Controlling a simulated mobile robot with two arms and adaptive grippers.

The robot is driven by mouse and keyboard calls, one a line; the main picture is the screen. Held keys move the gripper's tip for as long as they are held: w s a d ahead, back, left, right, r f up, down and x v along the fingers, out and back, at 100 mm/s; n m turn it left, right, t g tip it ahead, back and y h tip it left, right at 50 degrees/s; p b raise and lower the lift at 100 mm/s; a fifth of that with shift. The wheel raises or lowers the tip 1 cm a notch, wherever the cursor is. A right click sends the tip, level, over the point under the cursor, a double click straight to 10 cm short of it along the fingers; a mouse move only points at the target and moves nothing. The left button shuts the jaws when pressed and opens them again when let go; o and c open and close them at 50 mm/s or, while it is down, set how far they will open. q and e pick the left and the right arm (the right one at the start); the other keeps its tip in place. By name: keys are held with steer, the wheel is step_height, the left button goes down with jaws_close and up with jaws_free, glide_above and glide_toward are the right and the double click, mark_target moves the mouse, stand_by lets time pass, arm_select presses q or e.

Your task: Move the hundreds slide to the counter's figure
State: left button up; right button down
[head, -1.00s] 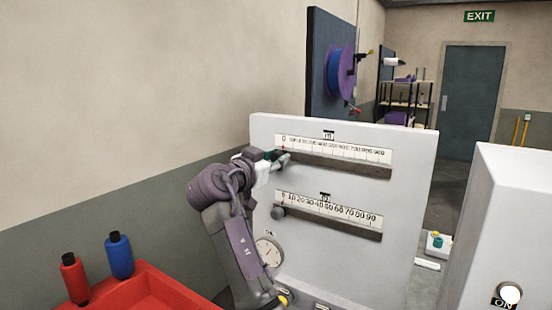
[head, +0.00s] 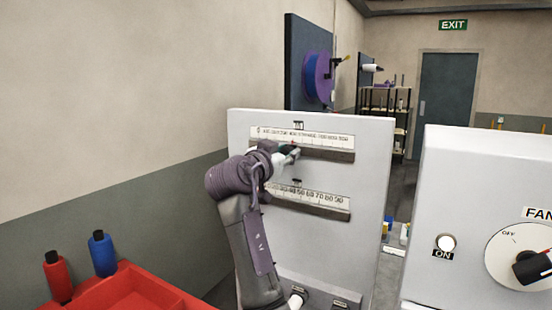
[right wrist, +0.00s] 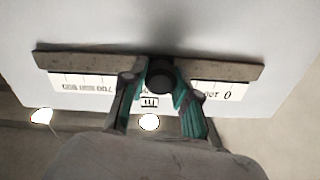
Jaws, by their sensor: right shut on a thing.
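The hundreds scale (head: 325,139) is the upper white strip on the grey-white panel (head: 372,135), with a dark slot bar (head: 335,155) under it. My right gripper (head: 290,151) is at this bar, left of its middle. In the right wrist view the scale appears upside down, and the two green-lined fingers are shut on the round dark knob (right wrist: 160,77) of the hundreds slide. The knob stands between the 0 end and the 700 mark; the figures right beside it are hidden by the fingers. No counter figure is readable. My left gripper is not in view.
A lower tens scale (head: 325,197) lies below; its knob is hidden behind my right arm. A white box with a fan dial (head: 520,255) and an ON lamp (head: 446,242) stands at right. A red tray (head: 140,290) with red and blue spools is at lower left.

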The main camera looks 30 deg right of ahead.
steer(key=shift+r, duration=0.2)
steer(key=c, duration=1.2)
jaws_free()
steer(key=shift+o, duration=1.2)
steer(key=shift+w+d, duration=0.1)
steer(key=shift+d, duration=0.05)
steer(key=shift+o, duration=0.5)
steer(key=shift+d+f, duration=0.1)
steer(key=shift+f, duration=0.05)
steer(key=shift+w+d, duration=0.1)
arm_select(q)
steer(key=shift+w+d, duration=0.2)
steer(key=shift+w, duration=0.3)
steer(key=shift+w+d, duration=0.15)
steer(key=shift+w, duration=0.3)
arm_select(e)
steer(key=v, duration=1.2)
steer(key=shift+f, duration=0.15)
